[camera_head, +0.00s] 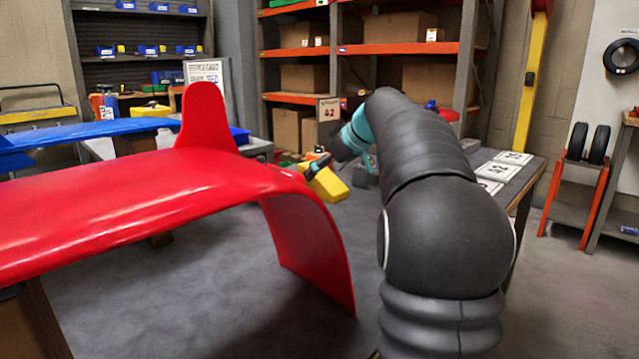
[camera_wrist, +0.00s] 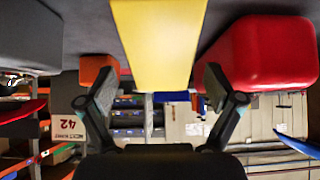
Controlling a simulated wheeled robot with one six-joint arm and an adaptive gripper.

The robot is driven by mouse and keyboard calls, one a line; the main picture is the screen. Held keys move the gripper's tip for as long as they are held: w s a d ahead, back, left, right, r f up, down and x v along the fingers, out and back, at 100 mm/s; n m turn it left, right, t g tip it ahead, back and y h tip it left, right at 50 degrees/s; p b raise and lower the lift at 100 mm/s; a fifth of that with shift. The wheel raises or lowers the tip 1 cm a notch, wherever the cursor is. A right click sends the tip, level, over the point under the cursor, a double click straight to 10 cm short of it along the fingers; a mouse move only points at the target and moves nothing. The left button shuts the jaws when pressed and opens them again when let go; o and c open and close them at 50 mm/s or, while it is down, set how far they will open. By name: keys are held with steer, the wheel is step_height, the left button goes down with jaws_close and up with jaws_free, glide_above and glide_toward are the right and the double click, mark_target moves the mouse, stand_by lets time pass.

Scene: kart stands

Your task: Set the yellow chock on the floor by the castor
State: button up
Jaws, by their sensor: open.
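The yellow chock (camera_head: 327,184) is a bright yellow block beyond the red curved panel in the head view, among other small coloured pieces. In the wrist view the yellow chock (camera_wrist: 155,40) runs down from the top edge into the space between my fingers. My gripper (camera_head: 318,166) is at the chock, seen small and partly in front of it. In the wrist view my gripper (camera_wrist: 157,82) is open, with a finger on either side of the chock. I cannot tell whether either finger touches it. I cannot make out a castor in either view.
A large red curved panel (camera_head: 150,205) fills the left and middle. A red block (camera_wrist: 268,52), an orange block (camera_wrist: 97,68) and a grey block (camera_wrist: 28,32) lie near the chock. A bench with white cards (camera_head: 513,157) stands right of my arm. Shelves (camera_head: 400,48) line the back.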

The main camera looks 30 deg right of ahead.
steer(key=x, duration=0.4)
steer(key=shift+w+a+f, duration=0.1)
steer(key=shift+w+a, duration=0.15)
steer(key=c, duration=1.6)
